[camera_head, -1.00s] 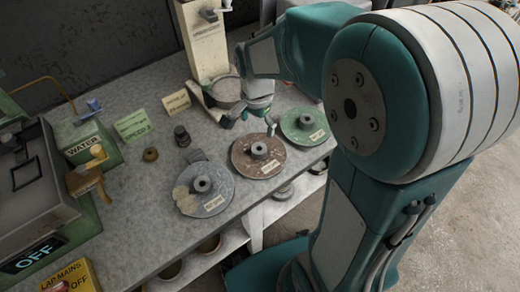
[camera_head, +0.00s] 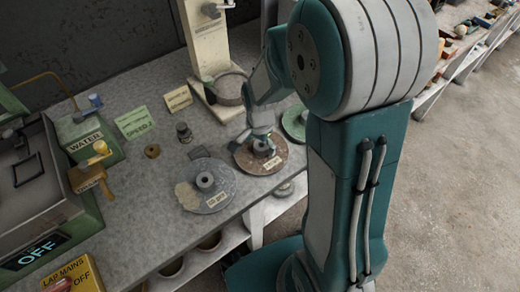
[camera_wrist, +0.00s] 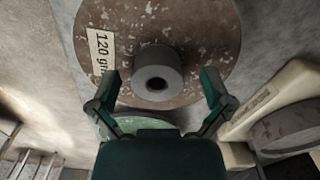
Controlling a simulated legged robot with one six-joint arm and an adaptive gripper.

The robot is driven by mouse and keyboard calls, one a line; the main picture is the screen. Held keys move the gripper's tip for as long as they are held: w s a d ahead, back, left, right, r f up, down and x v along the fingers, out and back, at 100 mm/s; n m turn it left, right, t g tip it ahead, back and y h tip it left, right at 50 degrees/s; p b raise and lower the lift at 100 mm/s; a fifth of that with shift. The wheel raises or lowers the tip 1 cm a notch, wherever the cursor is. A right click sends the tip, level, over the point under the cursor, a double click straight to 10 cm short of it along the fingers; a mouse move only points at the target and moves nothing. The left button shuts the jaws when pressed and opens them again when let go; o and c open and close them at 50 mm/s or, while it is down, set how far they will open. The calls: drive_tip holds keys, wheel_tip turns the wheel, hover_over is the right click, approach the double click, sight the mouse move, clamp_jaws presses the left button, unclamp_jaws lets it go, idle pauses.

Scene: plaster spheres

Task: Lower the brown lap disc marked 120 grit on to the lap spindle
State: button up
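The brown lap disc (camera_head: 244,158) lies flat on the grey bench with its grey central hub up; its label in the wrist view reads "120 gr…", cut off. The disc (camera_wrist: 200,40) fills the upper middle of the wrist view. My gripper (camera_wrist: 160,88) is open, its fingers on either side of the hub (camera_wrist: 158,72) with gaps between; I cannot tell its exact height. In the head view my gripper (camera_head: 260,143) is over this disc. The spindle cannot be made out; a green lap machine (camera_head: 85,225) with a dark basin stands at the left.
A grey, chipped disc (camera_head: 205,190) lies left of the brown one, a green disc (camera_head: 293,122) to its right. A cream column machine (camera_head: 215,45) stands behind. A brown ring (camera_head: 152,151), a dark knob (camera_head: 184,132), signs and the water box (camera_head: 92,142) occupy the bench's left part.

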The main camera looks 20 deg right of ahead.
drive_tip(key=shift+d, duration=0.2)
clamp_jaws()
drive_tip(key=shift+r, duration=0.1)
drive_tip(key=shift+r, duration=0.3)
drive_tip(key=r, duration=0.3)
drive_tip(key=shift+s+a, duration=0.1)
drive_tip(key=shift+a, duration=0.15)
drive_tip(key=s+a+r, duration=0.9)
drive_tip(key=s, duration=0.1)
drive_tip(key=shift+r, duration=0.15)
drive_tip(key=shift+s, duration=0.15)
